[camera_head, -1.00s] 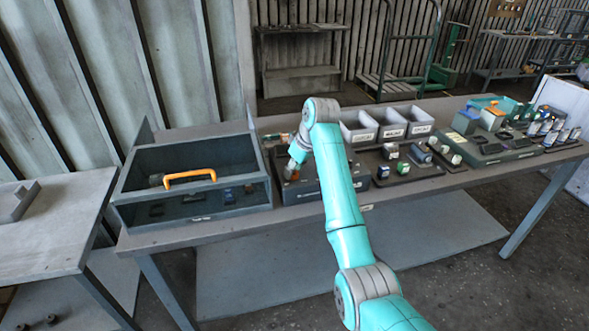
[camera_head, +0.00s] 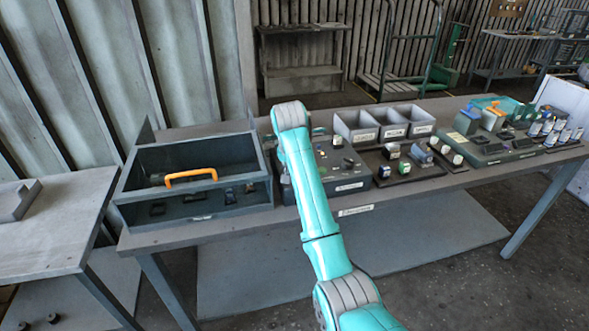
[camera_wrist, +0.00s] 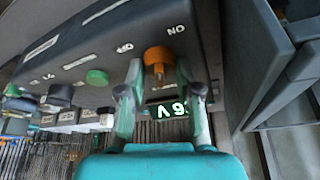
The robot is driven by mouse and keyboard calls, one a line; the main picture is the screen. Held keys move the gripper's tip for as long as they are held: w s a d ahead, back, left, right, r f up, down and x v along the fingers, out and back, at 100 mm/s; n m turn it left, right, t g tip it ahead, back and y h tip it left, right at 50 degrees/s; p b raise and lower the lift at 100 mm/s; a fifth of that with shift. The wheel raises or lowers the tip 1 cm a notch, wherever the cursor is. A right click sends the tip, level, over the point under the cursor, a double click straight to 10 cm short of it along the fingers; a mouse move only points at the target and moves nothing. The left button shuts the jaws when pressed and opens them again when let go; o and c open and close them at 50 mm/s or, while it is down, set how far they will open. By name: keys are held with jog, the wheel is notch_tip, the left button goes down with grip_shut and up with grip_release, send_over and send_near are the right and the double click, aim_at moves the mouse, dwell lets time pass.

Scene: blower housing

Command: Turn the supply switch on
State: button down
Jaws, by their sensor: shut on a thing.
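The supply switch shows as an orange knob (camera_wrist: 158,54) on a dark grey panel in the wrist view. Upside-down ON and OFF labels are printed beside it, ON at the upper right and OFF to the left. My gripper (camera_wrist: 160,78) has its two fingers closed on either side of the knob. A green-lit display (camera_wrist: 166,108) shows between the fingers, its characters inverted. In the head view the grey control box (camera_head: 350,186) stands on the table; my arm hides the gripper and the knob there.
A green button (camera_wrist: 97,77) and dark knobs (camera_wrist: 60,94) share the panel. Grey bins (camera_head: 394,128) and small parts lie to the right.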

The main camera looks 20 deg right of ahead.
jog(key=shift+m+g+h, duration=0.5)
jog(key=shift+m+h, duration=0.2)
jog(key=shift+m, duration=1.5)
jog(key=c, duration=0.8)
grip_release()
jog(key=shift+a+r, duration=0.1)
jog(key=v, duration=0.7)
